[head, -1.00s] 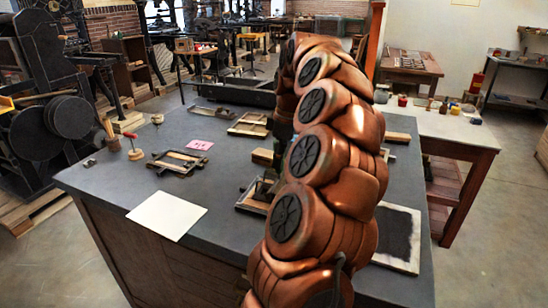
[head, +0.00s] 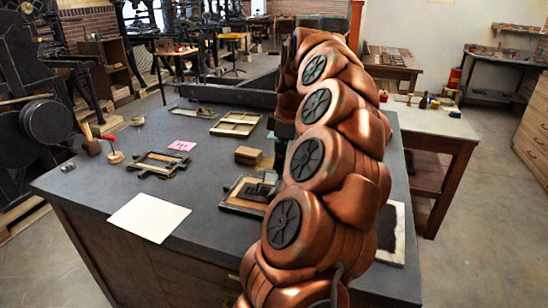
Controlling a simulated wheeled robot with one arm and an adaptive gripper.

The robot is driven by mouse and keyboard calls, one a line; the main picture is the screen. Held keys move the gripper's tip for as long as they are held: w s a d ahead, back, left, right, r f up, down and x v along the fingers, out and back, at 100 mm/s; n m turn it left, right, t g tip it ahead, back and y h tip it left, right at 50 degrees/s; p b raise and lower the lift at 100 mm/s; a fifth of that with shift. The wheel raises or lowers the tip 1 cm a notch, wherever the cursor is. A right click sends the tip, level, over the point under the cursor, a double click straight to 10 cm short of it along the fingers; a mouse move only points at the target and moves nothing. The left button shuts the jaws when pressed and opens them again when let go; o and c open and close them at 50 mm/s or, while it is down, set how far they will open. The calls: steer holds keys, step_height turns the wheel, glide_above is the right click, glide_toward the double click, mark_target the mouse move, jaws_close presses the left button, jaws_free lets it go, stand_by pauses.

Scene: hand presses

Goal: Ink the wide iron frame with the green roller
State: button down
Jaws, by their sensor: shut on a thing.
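My copper arm rises across the middle of the head view. My gripper (head: 281,148) is at its far end, a dark part mostly behind the arm. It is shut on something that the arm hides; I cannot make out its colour. I see no green roller clearly. A dark iron frame (head: 139,166) with protruding ends lies flat on the grey table at the left. Another dark frame (head: 226,204), with dark blocks inside, lies just left of my arm and is partly covered by it. I cannot tell for certain which frame is the wide one.
The grey tabletop (head: 90,187) also holds a white sheet (head: 149,217), a pink note (head: 182,145), a wooden block (head: 247,155), a pale wooden frame (head: 236,123) and a red-handled tool (head: 113,156). A dark-faced panel (head: 399,240) lies right of my arm. A white-topped table (head: 440,124) stands beyond.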

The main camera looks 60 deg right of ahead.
steer(key=shift+s+d, duration=0.15)
steer(key=shift+s, duration=0.25)
steer(key=shift+w+a+f+p, duration=0.1)
steer(key=shift+w+a, duration=0.1)
steer(key=shift+w, duration=0.45)
steer(key=shift+w+a+p, duration=0.1)
steer(key=shift+w+a, duration=0.15)
steer(key=shift+w, duration=0.4)
steer(key=shift+w+a+f+p, duration=0.1)
steer(key=shift+w+a, duration=0.1)
steer(key=shift+w, duration=0.45)
steer(key=w+a+p, duration=0.2)
steer(key=w, duration=0.5)
steer(key=shift+w+r, duration=0.25)
steer(key=shift+w, duration=0.05)
steer(key=shift+a, duration=0.1)
steer(key=shift+r+p, duration=1.3)
steer(key=shift+r, duration=1.25)
